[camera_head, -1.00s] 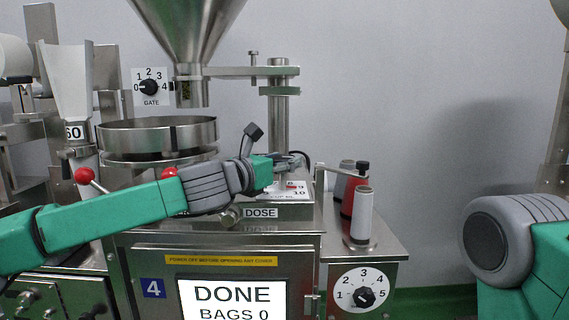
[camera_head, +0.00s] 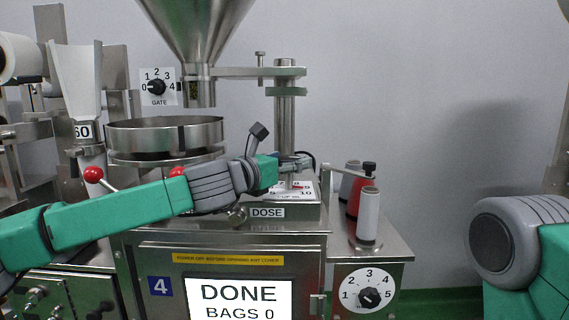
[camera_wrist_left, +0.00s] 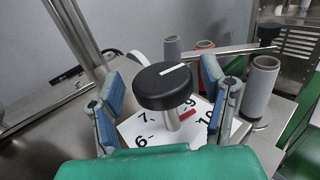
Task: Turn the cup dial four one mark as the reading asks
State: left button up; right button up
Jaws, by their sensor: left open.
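The cup dial is a black round knob (camera_wrist_left: 163,86) with a white line on top, on a metal stem above a white numbered plate (camera_wrist_left: 150,128). The plate shows 6, 7, 9 and 10 and a red mark close to the 9. My left gripper (camera_wrist_left: 165,92) is open, with one blue-padded finger on each side of the knob and gaps between. In the head view, the left gripper is over the dial plate (camera_head: 306,193), and the knob is hard to make out. Only a link of my right arm shows at the right edge; its gripper is out of view.
The machine screen (camera_head: 238,302) reads DONE, BAGS 0, beside a blue 4 label (camera_head: 160,286). A GATE dial (camera_head: 157,87), a lower dial numbered 1 to 5 (camera_head: 368,297), a round metal pan (camera_head: 165,135) and thread spools (camera_head: 368,215) stand around.

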pick_arm(q)
jog(key=v, duration=1.2)
